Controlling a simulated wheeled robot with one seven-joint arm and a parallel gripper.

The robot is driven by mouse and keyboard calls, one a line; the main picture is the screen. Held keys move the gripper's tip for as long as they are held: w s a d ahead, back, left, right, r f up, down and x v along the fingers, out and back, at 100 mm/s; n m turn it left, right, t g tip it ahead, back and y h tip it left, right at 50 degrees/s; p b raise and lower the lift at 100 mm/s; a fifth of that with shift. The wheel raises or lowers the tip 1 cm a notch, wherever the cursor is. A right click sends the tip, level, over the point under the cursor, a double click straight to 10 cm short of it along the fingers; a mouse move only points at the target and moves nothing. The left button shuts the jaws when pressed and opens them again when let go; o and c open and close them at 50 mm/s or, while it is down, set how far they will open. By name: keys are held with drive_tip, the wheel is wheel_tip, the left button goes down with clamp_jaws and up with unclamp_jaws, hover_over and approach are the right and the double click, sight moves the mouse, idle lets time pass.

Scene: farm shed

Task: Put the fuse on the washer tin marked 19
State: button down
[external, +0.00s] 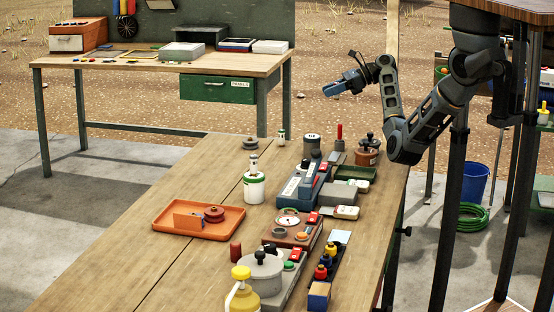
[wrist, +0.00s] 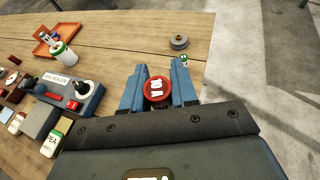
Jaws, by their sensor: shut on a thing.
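My gripper (external: 340,88) is raised in the air above the far end of the wooden table in the external view. In the wrist view its blue fingers (wrist: 158,90) are shut on the fuse (wrist: 156,88), whose round red face reads "10A". The fuse cannot be made out in the external view. No marking 19 is readable, so I cannot tell which thing is the washer tin. A dark grey cylinder (external: 312,144), a low grey round piece (external: 250,143) and a white-and-green container (external: 254,188) stand on the table, apart from my gripper.
A blue-grey device (external: 300,188) with a dark knob stands mid-table. An orange tray (external: 165,219) lies left. A small white-and-green item (external: 281,138) stands near the far edge. Several controls and a yellow bottle (external: 242,297) crowd the near right. The table's left side is mostly bare.

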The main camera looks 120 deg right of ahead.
hover_over(307, 136)
wheel_tip(307, 136, down, 6)
drive_tip(key=shift+f, duration=0.2)
drive_tip(key=shift+a+f, duration=0.1)
drive_tip(key=shift+f, duration=1.9)
drive_tip(key=c, duration=0.9)
unclamp_jaws()
drive_tip(key=shift+f, duration=0.1)
drive_tip(key=shift+s+r, duration=0.1)
drive_tip(key=shift+r, duration=0.1)
drive_tip(key=v, duration=1.1)
drive_tip(key=shift+s+a+r, duration=0.1)
drive_tip(key=shift+s+r, duration=0.15)
drive_tip(key=shift+s, duration=0.05)
